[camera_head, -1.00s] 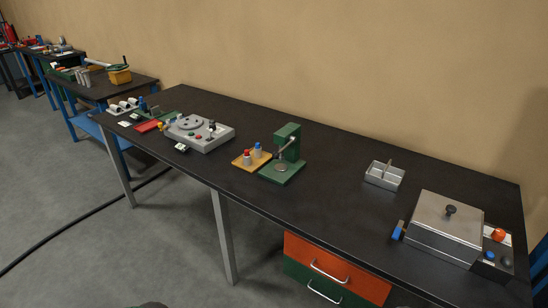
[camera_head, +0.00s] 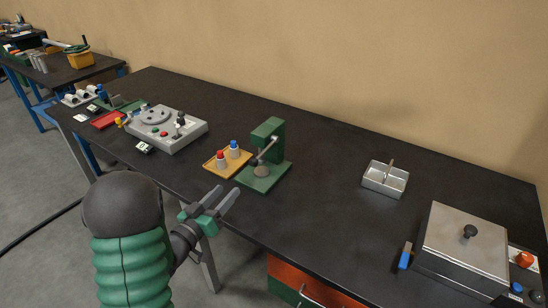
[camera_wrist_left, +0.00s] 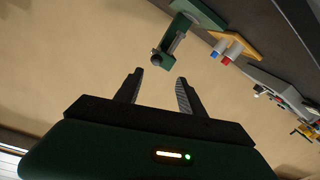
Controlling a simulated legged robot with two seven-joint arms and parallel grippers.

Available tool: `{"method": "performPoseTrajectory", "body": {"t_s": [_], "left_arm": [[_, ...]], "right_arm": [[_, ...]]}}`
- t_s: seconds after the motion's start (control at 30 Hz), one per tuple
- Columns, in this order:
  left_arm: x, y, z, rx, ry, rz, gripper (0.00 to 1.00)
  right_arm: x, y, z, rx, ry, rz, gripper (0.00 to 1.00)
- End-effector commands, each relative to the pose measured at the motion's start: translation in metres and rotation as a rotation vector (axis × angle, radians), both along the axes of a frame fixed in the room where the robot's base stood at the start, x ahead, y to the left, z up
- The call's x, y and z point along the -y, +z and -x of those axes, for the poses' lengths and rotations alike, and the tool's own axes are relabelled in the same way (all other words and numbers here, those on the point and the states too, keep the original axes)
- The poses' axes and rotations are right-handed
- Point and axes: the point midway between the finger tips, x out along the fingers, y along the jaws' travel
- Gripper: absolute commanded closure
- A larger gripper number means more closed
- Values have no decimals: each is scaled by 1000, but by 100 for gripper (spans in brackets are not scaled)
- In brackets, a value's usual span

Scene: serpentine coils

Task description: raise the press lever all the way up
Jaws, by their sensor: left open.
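The green press (camera_head: 267,148) stands near the middle of the dark bench on a green base with a round grey plate. Its lever (camera_head: 262,152) is a thin grey rod on the column's front, slanting down to the left to a dark end. My left gripper (camera_head: 226,196) is open and empty, in front of and lower left of the press, apart from it. In the left wrist view the press (camera_wrist_left: 181,35) shows beyond the open fingers (camera_wrist_left: 160,82), with the lever's dark knob (camera_wrist_left: 157,56) near the gap between them. My right gripper is not in view.
A yellow tray (camera_head: 215,167) with a red-topped and a blue-topped piece sits just left of the press. A grey control box (camera_head: 190,137) stands further left. A metal divided tray (camera_head: 371,185) and a steel box (camera_head: 460,240) stand right. The bench between press and divided tray is clear.

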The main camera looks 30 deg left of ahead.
Motion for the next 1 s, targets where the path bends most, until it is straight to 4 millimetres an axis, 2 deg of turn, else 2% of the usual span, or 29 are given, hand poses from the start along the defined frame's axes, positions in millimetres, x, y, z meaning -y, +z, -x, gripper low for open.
{"method": "performPoseTrajectory", "body": {"t_s": [0.4,0.6,0.77,1.0], "left_arm": [[-3,-3,-107,-4,-5,3,53],[-4,-3,-148,-2,-3,2,53],[-2,-3,-162,-3,-3,1,53],[-4,-3,-163,-3,-2,2,53]], "right_arm": [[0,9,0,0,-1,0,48],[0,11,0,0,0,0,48],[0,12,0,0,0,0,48],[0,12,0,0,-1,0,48]]}}
